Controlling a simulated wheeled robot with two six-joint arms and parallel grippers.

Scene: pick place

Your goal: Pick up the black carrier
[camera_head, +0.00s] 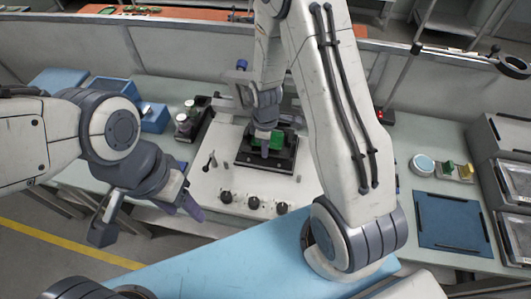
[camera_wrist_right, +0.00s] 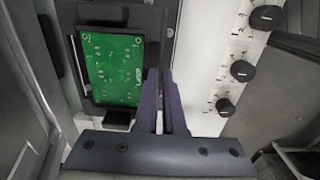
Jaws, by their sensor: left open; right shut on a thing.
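The black carrier (camera_head: 284,160) sits on the white machine top in the middle of the head view, with a green circuit board (camera_head: 277,140) in it. In the right wrist view the carrier (camera_wrist_right: 117,116) frames the board (camera_wrist_right: 115,70) on the left. My right gripper (camera_head: 266,148) comes down over the carrier. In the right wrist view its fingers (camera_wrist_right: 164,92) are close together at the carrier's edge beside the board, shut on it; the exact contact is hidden. My left gripper (camera_head: 148,220) is open and empty, left of the machine and apart from it.
Black knobs (camera_head: 254,202) line the machine's front, with a small lever (camera_head: 209,161) to the left. Blue bins (camera_head: 154,117) stand at the left. A blue mat (camera_head: 449,220) and a round blue-topped container (camera_head: 424,164) lie on the right bench.

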